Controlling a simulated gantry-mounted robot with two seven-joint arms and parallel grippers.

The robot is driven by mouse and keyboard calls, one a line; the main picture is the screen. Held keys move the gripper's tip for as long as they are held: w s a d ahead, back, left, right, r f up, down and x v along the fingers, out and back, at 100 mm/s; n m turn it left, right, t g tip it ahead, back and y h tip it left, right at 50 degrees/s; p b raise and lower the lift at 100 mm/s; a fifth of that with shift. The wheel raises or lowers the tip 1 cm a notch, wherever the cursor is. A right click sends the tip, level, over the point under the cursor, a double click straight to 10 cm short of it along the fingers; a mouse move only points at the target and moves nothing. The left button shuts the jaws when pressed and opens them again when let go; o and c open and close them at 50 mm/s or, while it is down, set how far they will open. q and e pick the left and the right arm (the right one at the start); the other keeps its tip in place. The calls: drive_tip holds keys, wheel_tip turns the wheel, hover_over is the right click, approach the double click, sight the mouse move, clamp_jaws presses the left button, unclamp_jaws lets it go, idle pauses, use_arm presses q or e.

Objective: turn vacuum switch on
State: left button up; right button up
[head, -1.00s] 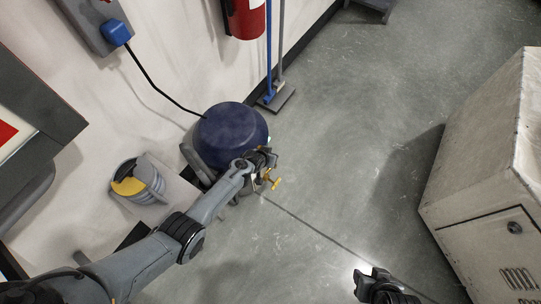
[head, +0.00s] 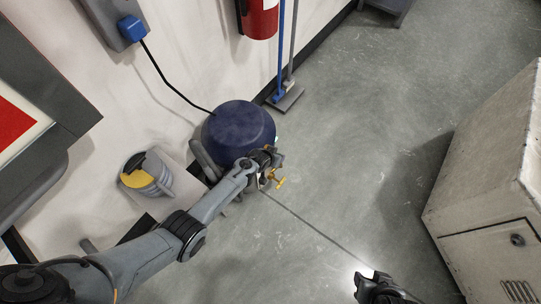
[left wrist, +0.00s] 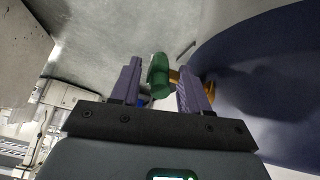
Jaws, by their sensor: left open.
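The vacuum, a dark blue drum (head: 238,125), stands on the floor by the wall in the head view. Its blue side fills the right of the left wrist view (left wrist: 275,75). My left gripper (head: 268,158) is at the drum's lower right side, open. In the left wrist view, a green cylindrical piece (left wrist: 159,76) shows between its two purple-grey fingers, with an orange part (left wrist: 209,90) beside the right finger. A yellow part (head: 279,181) shows just below the gripper in the head view. I cannot tell which part is the switch. My right gripper (head: 368,283) is at the bottom edge, its jaws unclear.
A black cable runs from a blue plug (head: 131,29) on the wall toward the drum. A grey and yellow container (head: 147,177) is left of it. A fire extinguisher (head: 259,17) and blue-handled tool (head: 281,60) are behind. A pale cabinet (head: 485,200) stands right; the floor between is clear.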

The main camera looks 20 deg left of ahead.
use_arm(q)
drive_tip(key=p+v, duration=0.5)
drive_tip(key=v, duration=0.4)
drive_tip(key=shift+s, duration=0.2)
